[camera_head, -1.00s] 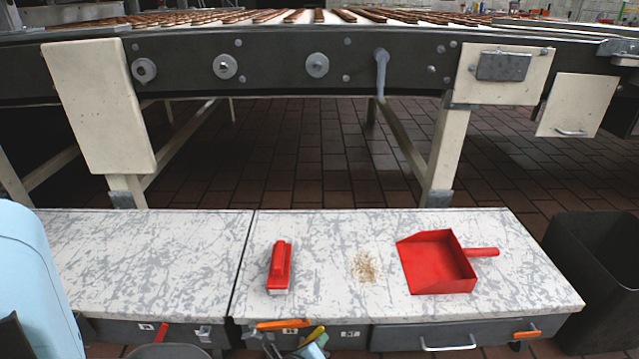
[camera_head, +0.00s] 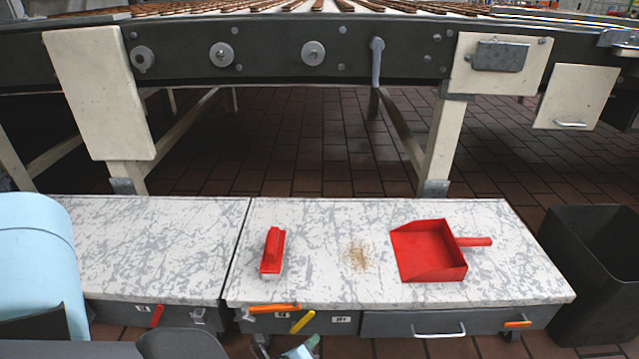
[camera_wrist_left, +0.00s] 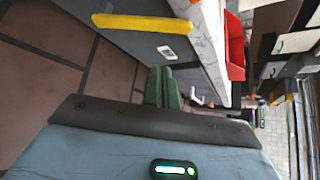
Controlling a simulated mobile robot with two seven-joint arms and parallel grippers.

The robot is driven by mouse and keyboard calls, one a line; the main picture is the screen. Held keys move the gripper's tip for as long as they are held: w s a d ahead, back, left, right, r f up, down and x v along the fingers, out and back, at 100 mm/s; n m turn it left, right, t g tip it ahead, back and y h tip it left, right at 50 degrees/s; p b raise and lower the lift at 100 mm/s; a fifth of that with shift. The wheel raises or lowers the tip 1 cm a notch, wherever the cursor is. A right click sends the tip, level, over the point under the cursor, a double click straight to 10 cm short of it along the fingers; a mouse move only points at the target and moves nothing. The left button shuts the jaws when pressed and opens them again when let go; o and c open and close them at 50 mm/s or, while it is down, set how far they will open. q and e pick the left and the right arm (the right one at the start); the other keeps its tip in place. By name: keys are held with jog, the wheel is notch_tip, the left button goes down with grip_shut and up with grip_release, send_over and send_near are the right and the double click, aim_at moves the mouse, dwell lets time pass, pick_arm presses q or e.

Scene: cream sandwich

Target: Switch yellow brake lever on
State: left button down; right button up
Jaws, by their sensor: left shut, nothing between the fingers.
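The yellow brake lever (camera_head: 302,322) is on the dark front face of the bench, below its top. In the head view it slants from lower left to upper right. In the left wrist view the yellow lever (camera_wrist_left: 130,24) lies across the upper left, beside a small white label. My left gripper (camera_wrist_left: 164,88) shows there as two green fingers pressed together and empty, apart from the lever. In the head view, part of my left gripper (camera_head: 302,349) shows at the bottom edge, below the lever. My right gripper is not in view.
An orange lever (camera_head: 274,308) lies nearly level just above the yellow one, and a red lever (camera_head: 157,316) is farther left. A red brush (camera_head: 272,250) and red dustpan (camera_head: 430,250) rest on the bench top (camera_head: 330,215). A dark bin (camera_head: 590,265) stands right.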

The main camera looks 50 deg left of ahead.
pick_arm(q)
jog(key=shift+f+v, duration=0.15)
jog(key=shift+v, duration=0.9)
jog(key=shift+f+v, duration=0.15)
jog(key=shift+v, duration=0.9)
jog(key=shift+s, duration=0.1)
